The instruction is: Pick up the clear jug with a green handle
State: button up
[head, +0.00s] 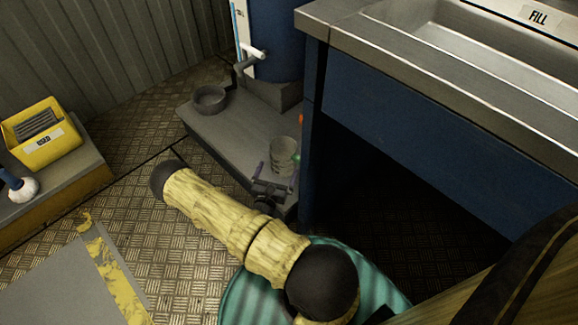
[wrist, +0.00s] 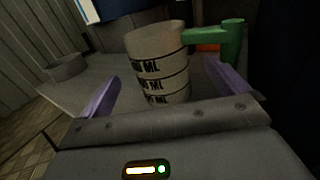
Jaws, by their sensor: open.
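The clear jug (head: 283,157) stands upright on a low grey platform beside the blue bench. In the wrist view the jug (wrist: 160,62) has black ML markings and a green handle (wrist: 232,42) pointing right. My gripper (head: 274,183) is open, just in front of the jug. In the wrist view its two purple fingers (wrist: 160,90) are spread to the left and right of the jug's lower part. I cannot tell whether either finger touches it.
The low platform (head: 228,137) also bears a dark round bowl (head: 209,99) and a blue tank (head: 272,40) with a pipe. The blue bench (head: 420,130) with a metal top rises close on the right. A yellow bin (head: 40,135) stands far left. Metal floor is open at left.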

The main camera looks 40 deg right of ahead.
aim_at(280, 164)
jog(key=shift+x, duration=1.05)
jog(key=shift+w+d+f+b, duration=0.2)
jog(key=shift+w+d+b, duration=0.1)
jog(key=shift+b, duration=0.55)
jog(key=b+x, duration=0.3)
jog(key=shift+w+d+f, duration=0.2)
jog(key=shift+w+d, duration=0.05)
jog(key=shift+w, duration=0.05)
jog(key=shift+w+d+r, duration=0.15)
jog(key=shift+w+d, duration=0.05)
